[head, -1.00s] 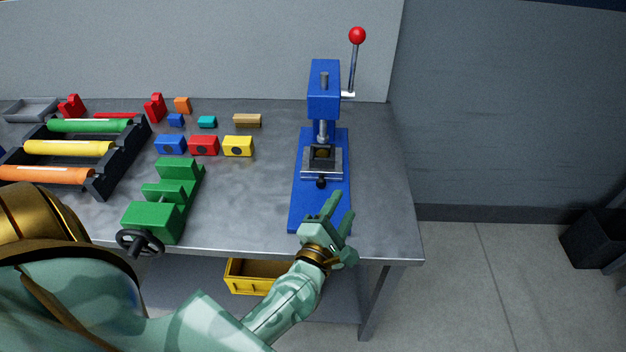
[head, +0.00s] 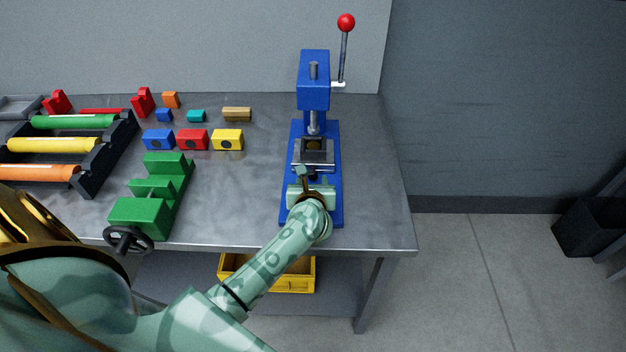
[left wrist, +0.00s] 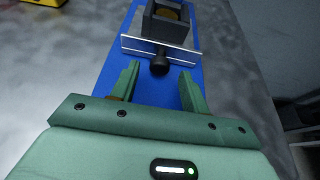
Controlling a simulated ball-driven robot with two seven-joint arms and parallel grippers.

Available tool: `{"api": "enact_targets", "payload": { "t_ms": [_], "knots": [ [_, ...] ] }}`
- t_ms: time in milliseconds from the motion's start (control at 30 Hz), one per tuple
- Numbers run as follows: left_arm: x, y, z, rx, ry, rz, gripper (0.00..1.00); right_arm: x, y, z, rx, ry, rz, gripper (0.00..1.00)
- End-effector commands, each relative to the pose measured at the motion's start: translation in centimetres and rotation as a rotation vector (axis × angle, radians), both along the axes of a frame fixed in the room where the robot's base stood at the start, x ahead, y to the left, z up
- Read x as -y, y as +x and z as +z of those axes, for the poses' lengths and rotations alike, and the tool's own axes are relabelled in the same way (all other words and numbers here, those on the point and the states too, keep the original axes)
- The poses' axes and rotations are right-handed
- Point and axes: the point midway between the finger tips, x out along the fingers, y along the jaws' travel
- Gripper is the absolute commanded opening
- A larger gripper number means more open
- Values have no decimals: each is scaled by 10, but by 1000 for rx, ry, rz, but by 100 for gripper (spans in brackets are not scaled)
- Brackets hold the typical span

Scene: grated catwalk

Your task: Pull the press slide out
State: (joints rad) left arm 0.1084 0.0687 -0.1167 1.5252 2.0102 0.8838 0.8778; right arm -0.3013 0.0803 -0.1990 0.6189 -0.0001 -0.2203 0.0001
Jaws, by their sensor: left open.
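The blue press (head: 314,85) stands on the bench with its red-balled lever (head: 346,22) raised. Its slide (head: 313,160) is a silver plate carrying a dark square holder, under the ram on the blue base. In the left wrist view the slide (left wrist: 160,47) shows a black round knob (left wrist: 160,66) at its front. My left gripper (head: 315,178) is open over the front of the base. In the left wrist view its fingers (left wrist: 157,78) stand apart on either side of the line to the knob, which is just ahead of the fingertips. My right gripper is out of view.
Left of the press are a green stepped vise (head: 150,195) with a handwheel, several coloured blocks (head: 193,139), and a black rack (head: 110,160) of coloured rollers. A yellow bin (head: 300,275) sits on the lower shelf. The bench right of the press (head: 368,180) is clear.

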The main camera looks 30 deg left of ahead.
Motion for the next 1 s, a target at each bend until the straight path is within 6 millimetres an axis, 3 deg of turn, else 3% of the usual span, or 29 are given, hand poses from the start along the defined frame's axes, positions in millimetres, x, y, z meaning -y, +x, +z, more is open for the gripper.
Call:
{"api": "enact_targets", "payload": {
  "t_ms": [200, 500, 533, 700, 867, 1000],
  "knots": [
    [-12, 19, -10, 0, 1, 0, 46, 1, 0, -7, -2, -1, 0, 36],
    [-13, 22, -10, 1, 1, -1, 46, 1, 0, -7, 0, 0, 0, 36],
    [-13, 22, -10, 1, 1, -1, 43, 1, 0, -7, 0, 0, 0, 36],
    [-13, 22, -10, 1, 1, -1, 0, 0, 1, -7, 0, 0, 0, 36],
    [-11, 19, -10, 0, 0, -1, 0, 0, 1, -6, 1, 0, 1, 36],
    [3, -3, -10, -3, -2, -3, 0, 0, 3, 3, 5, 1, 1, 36]
  ]
}}
